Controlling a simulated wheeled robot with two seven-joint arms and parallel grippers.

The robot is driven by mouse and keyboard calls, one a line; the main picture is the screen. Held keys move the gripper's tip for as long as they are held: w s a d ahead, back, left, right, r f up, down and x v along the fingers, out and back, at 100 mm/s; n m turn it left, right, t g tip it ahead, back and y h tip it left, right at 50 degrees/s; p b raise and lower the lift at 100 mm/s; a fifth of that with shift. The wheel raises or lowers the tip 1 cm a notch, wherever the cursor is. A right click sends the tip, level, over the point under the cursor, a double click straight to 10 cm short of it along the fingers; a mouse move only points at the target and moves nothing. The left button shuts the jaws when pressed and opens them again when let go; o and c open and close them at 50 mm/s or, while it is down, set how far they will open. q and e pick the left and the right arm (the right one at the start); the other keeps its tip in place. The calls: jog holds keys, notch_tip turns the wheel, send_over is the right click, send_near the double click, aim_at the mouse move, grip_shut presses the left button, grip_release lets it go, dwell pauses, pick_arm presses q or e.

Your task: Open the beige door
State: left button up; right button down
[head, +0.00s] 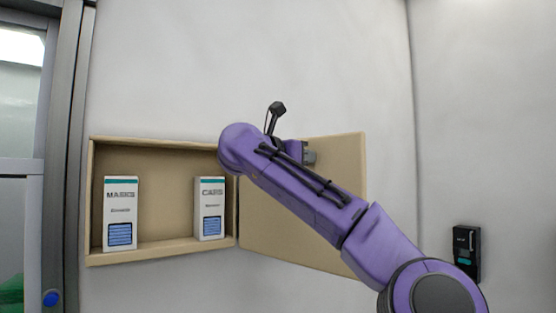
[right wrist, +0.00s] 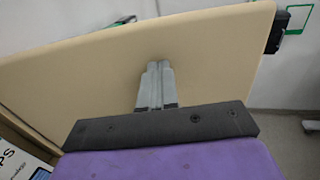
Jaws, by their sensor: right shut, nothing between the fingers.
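The beige door (head: 348,160) stands swung open to the right of a beige wall cabinet (head: 163,249). In the cabinet stand two white boxes, one labelled MASKS (head: 120,200) on the left and one labelled CAPS (head: 210,205) on the right. My purple right arm crosses in front of the door and hides part of it. My right gripper (right wrist: 158,70) is shut and empty, with its fingertips at the door's face (right wrist: 100,70); I cannot tell if they touch. In the head view the fingers are mostly hidden behind my arm. My left gripper is not in view.
A black wall device (head: 467,252) hangs on the right wall. A grey-framed glass door (head: 22,165) with a blue button (head: 52,298) is at the far left. The wall above the cabinet is bare.

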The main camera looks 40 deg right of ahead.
jog(key=shift+s+a+r, duration=0.15)
jog(key=shift+s, duration=0.3)
jog(key=shift+s+a+r, duration=0.1)
jog(key=shift+s+r, duration=0.05)
jog(key=shift+s, duration=0.25)
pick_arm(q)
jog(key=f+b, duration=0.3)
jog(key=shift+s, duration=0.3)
pick_arm(e)
jog(key=s+a, duration=0.1)
jog(key=a, duration=1.2)
jog(key=shift+a+f, duration=0.15)
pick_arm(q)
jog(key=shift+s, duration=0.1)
